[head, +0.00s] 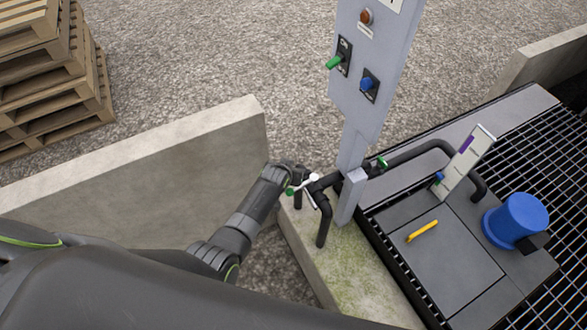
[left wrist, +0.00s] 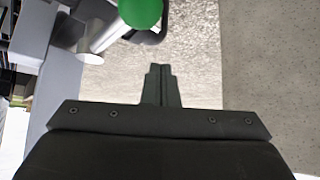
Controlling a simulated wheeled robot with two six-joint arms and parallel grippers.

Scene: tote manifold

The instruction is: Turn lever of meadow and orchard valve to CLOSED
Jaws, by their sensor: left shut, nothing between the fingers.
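A valve lever with a green knob (head: 290,191) and a pale rod sits on the black pipework (head: 322,197) by the post. The green knob (left wrist: 140,11) and pale rod (left wrist: 103,36) also show at the top of the left wrist view. My left gripper (left wrist: 160,72) is shut and empty, with the knob just beyond its fingertips; I cannot tell whether they touch. In the head view my left gripper (head: 298,172) is beside this lever, partly hidden. A second green handle (head: 382,162) is right of the post. Valve names and CLOSED marks are not readable.
A grey panel (head: 372,60) on a post carries a green switch, a blue switch and an orange lamp. A concrete wall (head: 150,165) stands left. Right are a grating, a blue bucket-like object (head: 515,220), a yellow bar (head: 422,231) and a white sign (head: 468,160). Pallets stand far left.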

